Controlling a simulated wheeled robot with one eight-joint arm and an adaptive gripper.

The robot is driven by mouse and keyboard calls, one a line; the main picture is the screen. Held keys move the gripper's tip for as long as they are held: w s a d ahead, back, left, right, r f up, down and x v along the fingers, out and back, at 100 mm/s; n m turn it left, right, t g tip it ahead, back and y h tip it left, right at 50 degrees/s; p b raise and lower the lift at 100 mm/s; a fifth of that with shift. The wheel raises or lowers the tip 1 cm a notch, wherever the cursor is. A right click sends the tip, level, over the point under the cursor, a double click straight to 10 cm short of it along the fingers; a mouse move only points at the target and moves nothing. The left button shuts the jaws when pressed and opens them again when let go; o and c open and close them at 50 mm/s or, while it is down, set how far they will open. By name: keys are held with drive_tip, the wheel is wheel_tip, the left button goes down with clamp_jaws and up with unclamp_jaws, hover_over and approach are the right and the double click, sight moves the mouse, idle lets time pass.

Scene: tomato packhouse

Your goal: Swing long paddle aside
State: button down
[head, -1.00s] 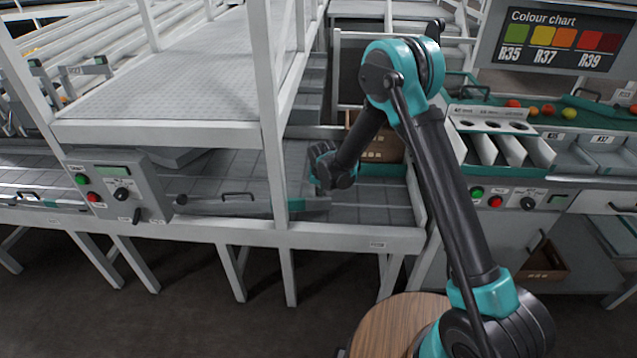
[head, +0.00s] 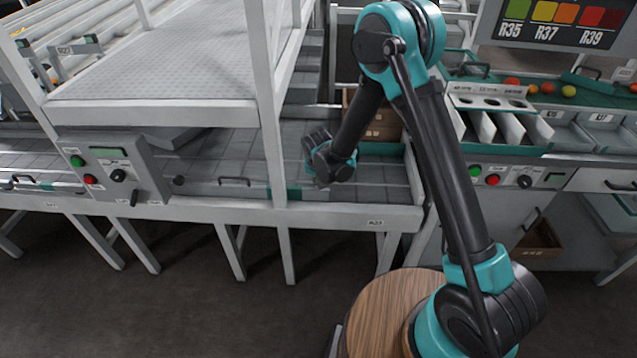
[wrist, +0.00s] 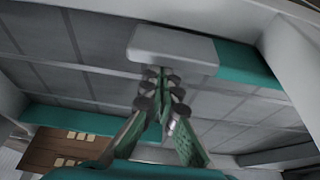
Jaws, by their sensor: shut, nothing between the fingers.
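The long paddle (head: 225,187) is a low grey bar with a black handle, lying along the near side of the grey belt in the head view. A teal piece shows at its right, partly behind a white post. My gripper (wrist: 160,78) is shut and empty. In the wrist view its fingertips are close to a pale block (wrist: 172,46) with a teal strip beside it, apparently the paddle's end. I cannot tell whether they touch. In the head view my gripper hangs over the belt just right of the post, its fingertips hard to make out.
A white post (head: 268,120) stands just left of my gripper, under a raised deck (head: 170,75). A control box (head: 112,172) is at the left. A brown crate (head: 384,125) sits behind my arm. The sorting bench (head: 490,160) stands to the right.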

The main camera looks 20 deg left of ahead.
drive_tip(key=w, duration=0.3)
drive_tip(key=shift+w+a+r, duration=0.15)
drive_tip(key=shift+w+a, duration=0.05)
drive_tip(key=shift+a, duration=0.15)
drive_tip(key=v, duration=0.9)
drive_tip(key=shift+r, duration=0.4)
drive_tip(key=s+d+r, duration=0.1)
drive_tip(key=d+r, duration=0.2)
drive_tip(key=d, duration=0.6)
drive_tip(key=s+d+r+m, duration=0.1)
drive_tip(key=s+d+r, duration=0.15)
drive_tip(key=d, duration=0.55)
drive_tip(key=s+d+r, duration=0.1)
drive_tip(key=d+r, duration=0.2)
drive_tip(key=d, duration=0.6)
drive_tip(key=s+d+f+m, duration=0.1)
drive_tip(key=s+d, duration=1.4)
drive_tip(key=shift+s+d+h, duration=0.4)
drive_tip(key=shift+f, duration=0.15)
